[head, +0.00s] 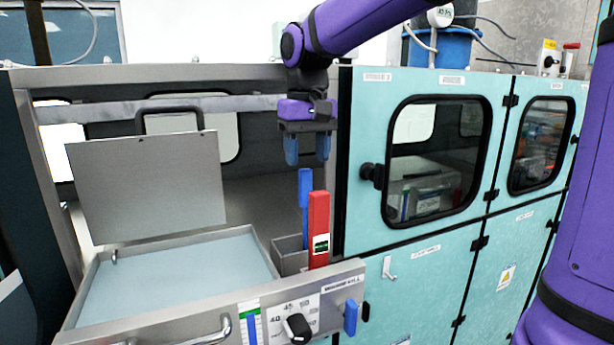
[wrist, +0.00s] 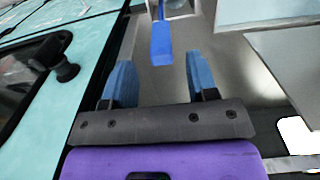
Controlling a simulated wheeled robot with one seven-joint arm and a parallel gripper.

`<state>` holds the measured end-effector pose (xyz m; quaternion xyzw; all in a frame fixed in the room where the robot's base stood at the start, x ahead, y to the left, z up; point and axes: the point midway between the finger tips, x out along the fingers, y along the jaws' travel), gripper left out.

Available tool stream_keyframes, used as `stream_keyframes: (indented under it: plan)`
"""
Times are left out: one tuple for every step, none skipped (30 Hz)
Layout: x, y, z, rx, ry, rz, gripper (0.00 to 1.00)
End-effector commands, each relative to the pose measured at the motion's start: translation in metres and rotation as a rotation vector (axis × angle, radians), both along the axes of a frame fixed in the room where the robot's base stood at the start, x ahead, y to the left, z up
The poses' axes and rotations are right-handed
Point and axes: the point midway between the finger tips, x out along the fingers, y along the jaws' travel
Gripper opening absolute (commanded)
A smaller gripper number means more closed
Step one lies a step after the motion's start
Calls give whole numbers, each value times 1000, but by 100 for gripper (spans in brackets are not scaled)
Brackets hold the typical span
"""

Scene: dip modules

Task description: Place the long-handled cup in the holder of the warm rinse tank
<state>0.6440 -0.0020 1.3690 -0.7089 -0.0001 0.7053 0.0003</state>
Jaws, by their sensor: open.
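An upright blue handle (head: 305,195) stands in a small metal holder (head: 288,246) at the right end of an open tank (head: 175,250). It looks like the long-handled cup's handle; any cup below is hidden by the holder and front panel. My gripper (head: 307,150) hangs just above the handle's top, pointing down, open and empty. In the wrist view, my gripper's blue fingers (wrist: 160,78) are spread, and the blue handle (wrist: 161,42) shows beyond the gap between them. I see no contact.
A red upright piece (head: 318,228) stands close to the handle. A grey lid (head: 148,185) is raised behind the tank. The front panel has a black knob (head: 297,328) and a blue tab (head: 350,318). Teal cabinets with a windowed door (head: 435,160) stand right.

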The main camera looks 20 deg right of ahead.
Motion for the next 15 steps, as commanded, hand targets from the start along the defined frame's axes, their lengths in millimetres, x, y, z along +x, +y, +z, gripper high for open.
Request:
stream_keyframes:
  plan:
    - [0,0,11,1,-3,0,53]
    - [0,0,17,1,-4,0,53]
    - [0,0,23,0,-3,0,53]
    - [0,0,28,0,-3,0,53]
    - [0,0,32,0,-2,0,53]
    - [0,0,37,0,-2,0,53]
    - [0,0,40,0,-2,0,53]
    - [0,0,44,0,-1,0,53]
    - [0,0,47,0,-1,0,53]
    - [0,0,48,0,-1,0,53]
    - [0,0,50,0,-1,0,53]
    - [0,0,52,0,0,0,53]
    - [0,0,53,0,0,0,53]
    - [0,0,53,0,0,0,53]
    - [-1,0,54,0,0,0,53]
